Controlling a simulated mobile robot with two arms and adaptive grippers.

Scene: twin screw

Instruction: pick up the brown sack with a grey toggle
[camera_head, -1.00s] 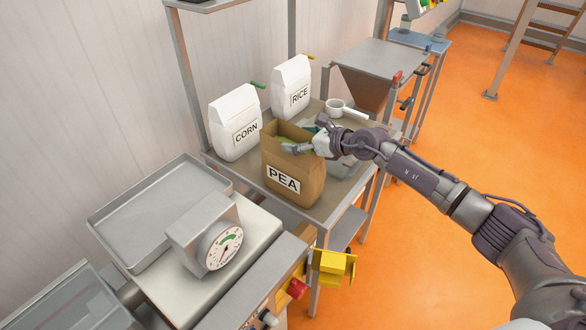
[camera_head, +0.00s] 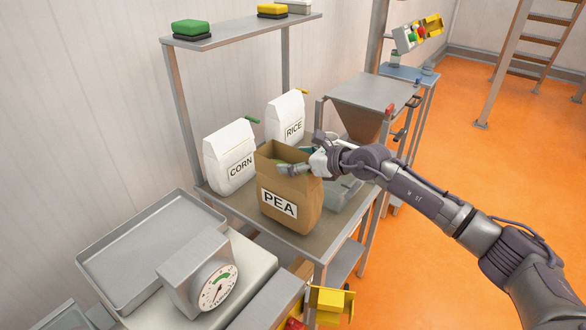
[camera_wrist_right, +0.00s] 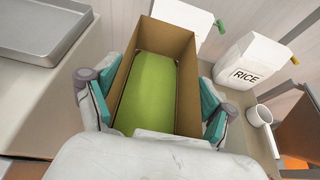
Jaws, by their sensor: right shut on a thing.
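The brown sack (camera_head: 291,195) labelled PEA is upright and open-topped over the small grey table, with green contents visible inside. It also fills the middle of the right wrist view (camera_wrist_right: 188,50). No grey toggle shows on it. My right gripper (camera_head: 300,168) is at the sack's top, shut on it. In the right wrist view its teal-padded fingers (camera_wrist_right: 155,95) lie along two opposite sides of the sack. Whether the sack's bottom touches the table cannot be told. My left gripper is not in view.
White sacks labelled CORN (camera_head: 230,155) and RICE (camera_head: 286,118) with coloured toggles stand behind. A dial scale (camera_head: 215,285) with a metal tray (camera_head: 150,250) is at the lower left. A shelf (camera_head: 245,33) with coloured blocks is above. A white cup (camera_wrist_right: 258,115) stands near RICE.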

